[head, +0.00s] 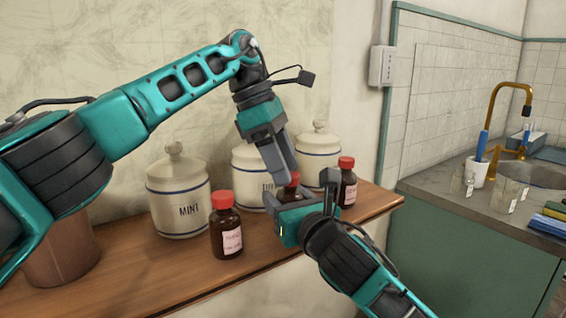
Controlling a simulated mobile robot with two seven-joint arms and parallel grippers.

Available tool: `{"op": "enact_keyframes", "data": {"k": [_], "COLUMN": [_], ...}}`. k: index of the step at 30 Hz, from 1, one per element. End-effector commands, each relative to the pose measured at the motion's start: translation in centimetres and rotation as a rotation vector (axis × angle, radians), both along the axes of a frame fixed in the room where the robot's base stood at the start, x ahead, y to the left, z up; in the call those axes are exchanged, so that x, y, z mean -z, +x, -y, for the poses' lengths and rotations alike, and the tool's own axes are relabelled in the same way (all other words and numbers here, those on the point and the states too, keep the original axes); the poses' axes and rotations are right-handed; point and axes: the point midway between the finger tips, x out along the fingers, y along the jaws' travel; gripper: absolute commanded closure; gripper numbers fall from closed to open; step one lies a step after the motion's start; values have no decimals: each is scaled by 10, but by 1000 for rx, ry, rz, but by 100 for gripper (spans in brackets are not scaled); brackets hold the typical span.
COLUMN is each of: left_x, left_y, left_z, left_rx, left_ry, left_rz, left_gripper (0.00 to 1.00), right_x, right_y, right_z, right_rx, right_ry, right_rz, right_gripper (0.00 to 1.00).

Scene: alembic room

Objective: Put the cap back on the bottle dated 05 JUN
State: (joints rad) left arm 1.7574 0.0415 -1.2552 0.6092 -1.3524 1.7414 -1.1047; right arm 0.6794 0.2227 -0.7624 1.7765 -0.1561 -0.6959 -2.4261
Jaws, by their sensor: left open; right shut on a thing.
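Three brown bottles with red caps show in the head view. The left bottle (227,238) stands on the shelf with its cap on; its pink label is too small to read. The right bottle (348,190) stands capped further along. Between them, a middle bottle (291,192) is mostly hidden by my grippers, with red at its top. My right gripper (305,200), from the lower right, appears shut on this middle bottle. My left gripper (284,172) is open, pointing down just above and beside its red top. I cannot tell which bottle is dated 05 JUN, or how the middle cap sits.
White jars stand behind the bottles: the MINT jar (178,195), a partly hidden jar (250,175) and another (319,150). A brown pot (60,255) is at the left. The wooden shelf (170,275) is clear in front. A counter (440,195) with a sink is at the right.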

Motion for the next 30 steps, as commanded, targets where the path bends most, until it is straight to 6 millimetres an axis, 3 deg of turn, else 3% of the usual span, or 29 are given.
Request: {"op": "enact_keyframes", "data": {"k": [9, 19, 28, 30], "left_x": [-39, -43, -43, -43], "left_y": [0, 0, 0, 0], "left_z": [1, 0, 0, 0], "left_rx": [-1, 1, 1, 1], "left_ry": [0, 0, 0, -1], "left_rz": [2, 2, 1, 1], "left_gripper": [41, 41, 12, 11], "right_x": [1, 1, 1, 1], "right_y": [0, 0, 0, 0], "right_z": [0, 0, 0, 0], "right_rx": [1, 1, 1, 1], "right_ry": [-1, -1, -1, -1], "right_rz": [-3, -2, -2, -2], "right_gripper": [100, 100, 100, 100]}}
